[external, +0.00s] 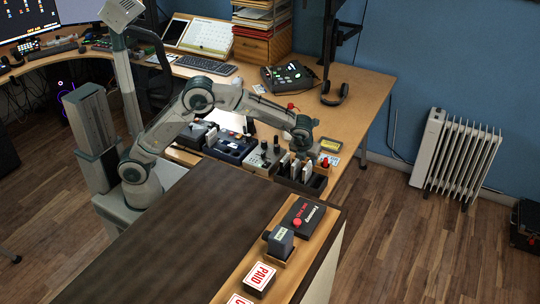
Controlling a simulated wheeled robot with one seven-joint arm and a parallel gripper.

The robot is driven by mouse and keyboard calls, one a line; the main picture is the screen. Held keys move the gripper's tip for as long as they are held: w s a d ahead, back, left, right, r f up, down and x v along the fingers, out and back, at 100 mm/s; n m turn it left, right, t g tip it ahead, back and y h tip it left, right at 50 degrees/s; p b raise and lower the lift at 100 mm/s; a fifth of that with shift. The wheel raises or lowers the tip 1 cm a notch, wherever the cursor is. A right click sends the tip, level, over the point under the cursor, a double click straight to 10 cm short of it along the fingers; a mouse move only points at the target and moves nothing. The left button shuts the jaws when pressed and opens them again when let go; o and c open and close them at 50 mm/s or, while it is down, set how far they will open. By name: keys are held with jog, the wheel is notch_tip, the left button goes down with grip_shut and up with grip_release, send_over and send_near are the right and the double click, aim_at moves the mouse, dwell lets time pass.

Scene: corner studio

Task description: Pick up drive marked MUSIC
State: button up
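My gripper (301,146) hangs at the end of my arm, low over the wooden desk. It is above a dark slotted holder (316,184) near the desk's right end. Several small pale upright pieces (285,166) stand in or beside this holder, just under my gripper. They may be drives, but no marking on them can be read from here. I cannot tell which one, if any, is marked MUSIC. The fingers are too small and partly hidden, so I cannot see whether they are open, shut or touching anything.
Left of the holder stand a grey box with knobs (262,157) and a dark blue device (230,147). A red-topped item (325,163) is close on the right.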

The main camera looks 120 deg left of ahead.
aim_at(308, 165)
jog(key=x, duration=0.2)
jog(key=shift+a+f, duration=0.15)
jog(key=shift+f, duration=0.15)
jog(key=x, duration=0.5)
jog(key=shift+s+a+f, duration=0.1)
jog(key=shift+s+a, duration=0.1)
jog(key=shift+s, duration=0.1)
grip_shut()
